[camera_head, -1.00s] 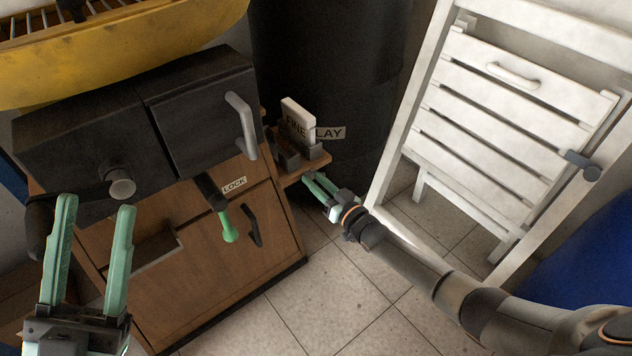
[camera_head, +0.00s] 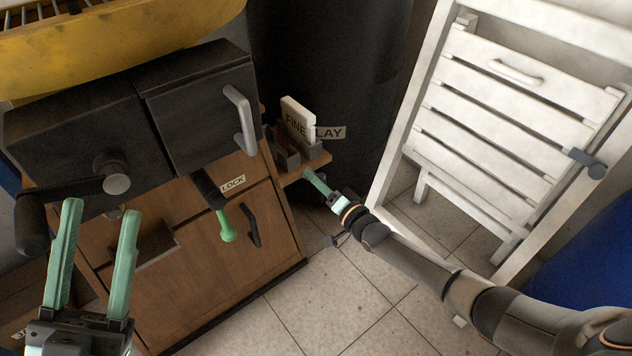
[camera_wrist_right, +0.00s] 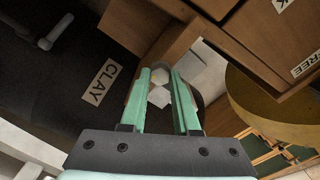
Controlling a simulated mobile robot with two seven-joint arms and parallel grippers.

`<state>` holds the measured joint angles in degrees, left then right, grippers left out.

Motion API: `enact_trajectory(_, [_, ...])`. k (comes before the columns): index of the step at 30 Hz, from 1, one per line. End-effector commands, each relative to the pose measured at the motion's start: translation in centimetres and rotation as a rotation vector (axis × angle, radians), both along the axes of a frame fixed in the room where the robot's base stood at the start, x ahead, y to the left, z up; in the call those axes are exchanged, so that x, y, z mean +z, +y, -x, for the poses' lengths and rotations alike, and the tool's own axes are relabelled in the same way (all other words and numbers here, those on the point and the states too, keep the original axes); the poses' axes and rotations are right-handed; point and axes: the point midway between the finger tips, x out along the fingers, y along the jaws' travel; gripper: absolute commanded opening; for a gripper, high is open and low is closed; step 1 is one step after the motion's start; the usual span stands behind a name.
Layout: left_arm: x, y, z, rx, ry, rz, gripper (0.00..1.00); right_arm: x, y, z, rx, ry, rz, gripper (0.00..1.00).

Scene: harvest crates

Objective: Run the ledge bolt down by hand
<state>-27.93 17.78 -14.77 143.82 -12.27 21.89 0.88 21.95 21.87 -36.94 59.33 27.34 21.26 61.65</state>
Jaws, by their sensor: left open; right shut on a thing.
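The small wooden ledge (camera_head: 316,163) juts from the cabinet's right side in the head view. My right gripper (camera_head: 309,175) is at its underside, with the fingers seen nearly edge-on. In the right wrist view, the gripper (camera_wrist_right: 160,80) is shut on a pale, faceted bolt (camera_wrist_right: 159,97), which shows between the two green fingers. The bolt's other end and its thread are hidden, and the head view does not show it. My left gripper (camera_head: 100,220) is open and empty in front of the cabinet, far from the ledge.
A white slatted chair (camera_head: 500,120) stands to the right. The cabinet (camera_head: 200,270) has a green-tipped lever (camera_head: 227,228). The tiled floor is clear.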

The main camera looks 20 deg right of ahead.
Motion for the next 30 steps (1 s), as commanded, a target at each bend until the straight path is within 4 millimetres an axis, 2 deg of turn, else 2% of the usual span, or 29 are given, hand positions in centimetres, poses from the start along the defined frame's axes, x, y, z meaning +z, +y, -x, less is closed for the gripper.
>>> enact_trajectory(1, [-0.1,0.0,-0.01,0.0,0.001,0.001,0.5,-0.53,-0.09,0.27,0.001,0.014,-0.011,0.0])
enact_trajectory(20, [-0.15,0.02,-0.03,0.003,0.001,0.006,0.5,-0.5,-0.05,0.28,0.001,0.031,-0.057,0.0])
enact_trajectory(21, [-0.15,0.02,-0.03,0.002,0.001,0.006,0.5,-0.5,-0.05,0.28,0.001,0.031,-0.057,0.32])
enact_trajectory(28, [-0.16,0.01,0.0,0.001,0.001,0.004,0.5,-0.28,-0.03,0.15,0.0,0.026,-0.058,0.58])
enact_trajectory(30, [-0.17,0.0,0.01,0.001,0.0,0.002,0.5,-0.21,-0.02,0.11,0.0,0.025,-0.058,0.6])
